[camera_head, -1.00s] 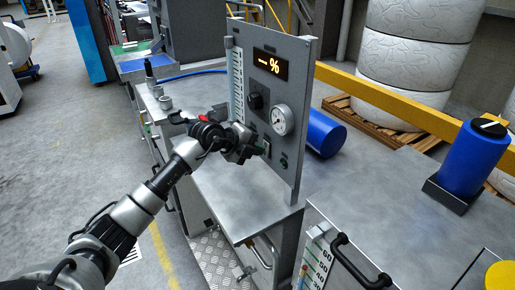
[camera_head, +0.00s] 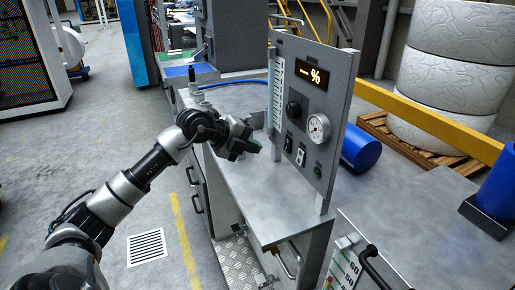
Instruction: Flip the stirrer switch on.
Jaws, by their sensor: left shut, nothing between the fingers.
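A grey upright control panel (camera_head: 340,100) stands on the metal bench. On its lower part are two small switches side by side: a dark one (camera_head: 288,143) and one with a pale rocker (camera_head: 301,155). Their labels are too small to read, and I cannot tell which is the stirrer switch or its position. My left gripper (camera_head: 254,147) is shut and empty, left of the switches and apart from the panel. My right gripper is not in view.
The panel also carries a lit display (camera_head: 313,76), a black knob (camera_head: 294,109), a round gauge (camera_head: 319,128) and a green button (camera_head: 317,170). A blue cylinder (camera_head: 362,148) lies behind it. The bench top (camera_head: 260,200) in front is mostly clear.

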